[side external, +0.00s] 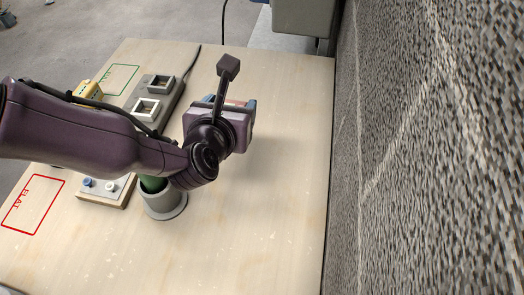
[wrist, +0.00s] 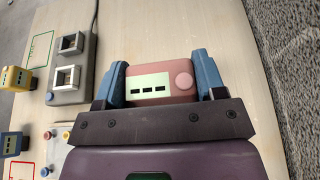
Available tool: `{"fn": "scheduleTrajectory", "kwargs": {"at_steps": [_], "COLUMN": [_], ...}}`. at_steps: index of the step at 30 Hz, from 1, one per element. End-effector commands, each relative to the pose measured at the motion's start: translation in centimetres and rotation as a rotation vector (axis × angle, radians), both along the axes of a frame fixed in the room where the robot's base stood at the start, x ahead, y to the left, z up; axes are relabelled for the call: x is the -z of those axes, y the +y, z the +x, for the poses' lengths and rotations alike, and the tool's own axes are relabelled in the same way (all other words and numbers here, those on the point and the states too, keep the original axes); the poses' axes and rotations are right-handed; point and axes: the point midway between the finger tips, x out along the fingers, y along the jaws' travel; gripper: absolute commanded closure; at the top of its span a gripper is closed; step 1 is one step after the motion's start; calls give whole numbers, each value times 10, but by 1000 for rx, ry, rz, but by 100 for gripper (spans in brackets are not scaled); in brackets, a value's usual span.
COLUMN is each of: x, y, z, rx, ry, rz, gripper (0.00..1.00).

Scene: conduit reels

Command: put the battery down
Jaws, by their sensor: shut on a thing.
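My gripper (wrist: 162,82) is shut on a pink-red battery (wrist: 160,92), with a blue finger at each side of it. The battery has a pale label with several dark bars and a round pink button. In the side external view, my gripper (side external: 232,103) is over the right part of the table, and the battery is mostly hidden behind the wrist. I cannot tell its exact height there. A red outline marked FLAT (side external: 33,204) is at the table's left, and a green outline (side external: 119,80) is at the far left.
A grey charger (side external: 172,104) with two white-framed square bays stands left of my gripper. A yellow battery (wrist: 15,79) and a blue one (wrist: 12,144) are farther left. A grey cup (side external: 163,202) and a knobbed board (side external: 112,193) stand nearer. The table's right side is clear beside a rough wall (side external: 430,150).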

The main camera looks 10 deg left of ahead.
Motion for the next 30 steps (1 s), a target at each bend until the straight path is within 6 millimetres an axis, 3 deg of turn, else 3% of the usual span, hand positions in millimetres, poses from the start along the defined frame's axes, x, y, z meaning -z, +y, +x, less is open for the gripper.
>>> {"fn": "scheduleTrajectory", "kwargs": {"at_steps": [6,19,30], "x": [41,94,99], "y": [-1,-1,-2], "z": [-1,-1,-1], "rx": [2,1,1], "ry": [1,0,-1], "rz": [4,3,1], "gripper": [66,66,66]}}
